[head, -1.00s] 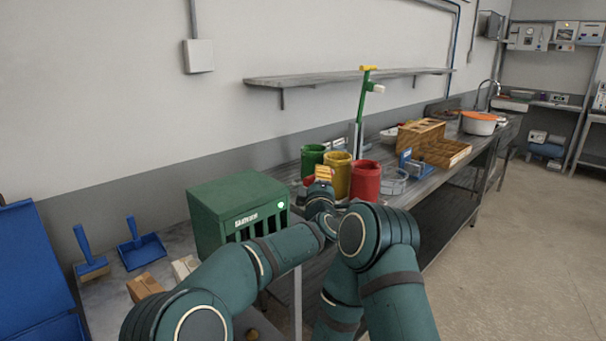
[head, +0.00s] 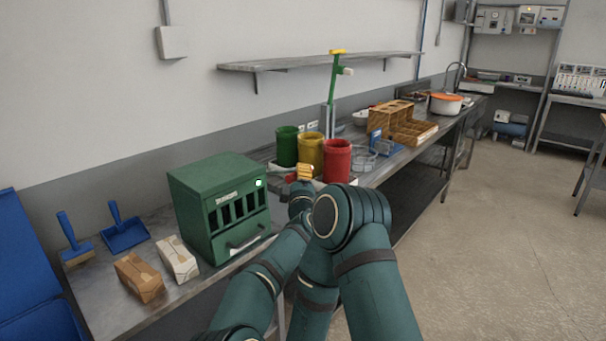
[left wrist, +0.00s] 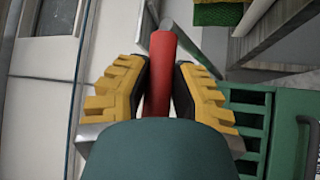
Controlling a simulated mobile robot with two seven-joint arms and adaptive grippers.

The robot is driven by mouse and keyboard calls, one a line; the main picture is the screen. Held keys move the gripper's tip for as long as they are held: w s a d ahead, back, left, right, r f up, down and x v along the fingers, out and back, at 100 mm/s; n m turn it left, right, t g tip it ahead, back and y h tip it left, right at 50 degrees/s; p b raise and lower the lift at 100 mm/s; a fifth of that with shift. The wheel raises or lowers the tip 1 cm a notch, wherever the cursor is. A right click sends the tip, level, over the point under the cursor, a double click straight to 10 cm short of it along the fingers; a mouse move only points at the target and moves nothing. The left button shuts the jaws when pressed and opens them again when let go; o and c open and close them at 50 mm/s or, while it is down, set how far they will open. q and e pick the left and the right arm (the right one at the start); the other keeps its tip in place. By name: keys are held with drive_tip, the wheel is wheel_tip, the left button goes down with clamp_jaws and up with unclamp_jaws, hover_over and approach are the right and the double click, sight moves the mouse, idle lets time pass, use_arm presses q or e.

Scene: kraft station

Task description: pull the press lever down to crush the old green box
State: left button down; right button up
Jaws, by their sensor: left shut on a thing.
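A red bar-shaped handle (left wrist: 161,75), which looks like the press lever, stands between the yellow fingers of my left gripper (left wrist: 160,85) in the left wrist view. The fingers are shut on it from both sides. In the head view my left gripper (head: 299,172) is just right of the green slotted machine, in front of the canisters; my arm hides much of the lever and press there. A green patch (left wrist: 218,13) shows at the top of the wrist view; I cannot tell if it is the old green box. My right gripper is not in view.
The green slotted machine (head: 218,200) stands close to the left gripper. Green (head: 287,147), yellow (head: 310,155) and red (head: 337,160) canisters stand behind it. Brown (head: 138,278) and pale (head: 178,260) packages lie at the front left. A shelf (head: 320,62) hangs above.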

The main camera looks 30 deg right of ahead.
use_arm(q)
drive_tip(key=shift+w+a+f, duration=0.1)
drive_tip(key=shift+f, duration=0.65)
drive_tip(key=c, duration=1.1)
unclamp_jaws()
drive_tip(key=o, duration=0.4)
drive_tip(key=shift+w, duration=0.2)
drive_tip(key=shift+c, duration=0.2)
drive_tip(key=shift+s+r, duration=0.15)
drive_tip(key=shift+r, duration=0.05)
drive_tip(key=shift+s+r, duration=0.15)
drive_tip(key=shift+s, duration=0.1)
drive_tip(key=v, duration=0.7)
drive_tip(key=shift+a, duration=0.1)
